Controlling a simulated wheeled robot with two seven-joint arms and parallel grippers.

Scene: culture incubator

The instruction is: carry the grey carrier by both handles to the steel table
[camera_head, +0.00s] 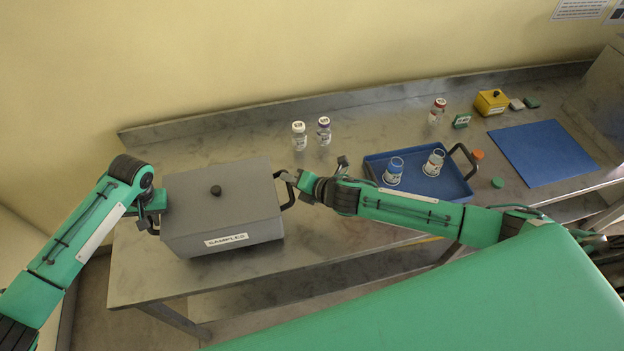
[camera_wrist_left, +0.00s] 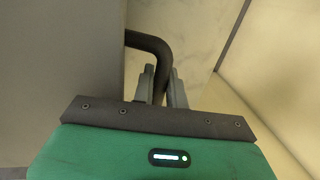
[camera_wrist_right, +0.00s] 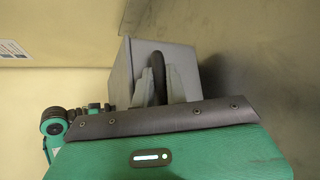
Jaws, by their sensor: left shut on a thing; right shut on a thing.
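The grey carrier (camera_head: 225,205), a lidded box with a black knob and a "SAMPLES" label, is at the left end of the steel table (camera_head: 140,273). I cannot tell whether it rests on the table or hangs just above it. My left gripper (camera_head: 153,224) is shut on its left handle, a dark bar that shows between the fingers in the left wrist view (camera_wrist_left: 160,62). My right gripper (camera_head: 290,182) is shut on its right handle (camera_wrist_right: 159,75). The carrier looks about level.
A blue tray (camera_head: 460,188) with two jars stands right of my right gripper. Two vials (camera_head: 299,135) stand behind the carrier. A raised edge runs along the wall.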

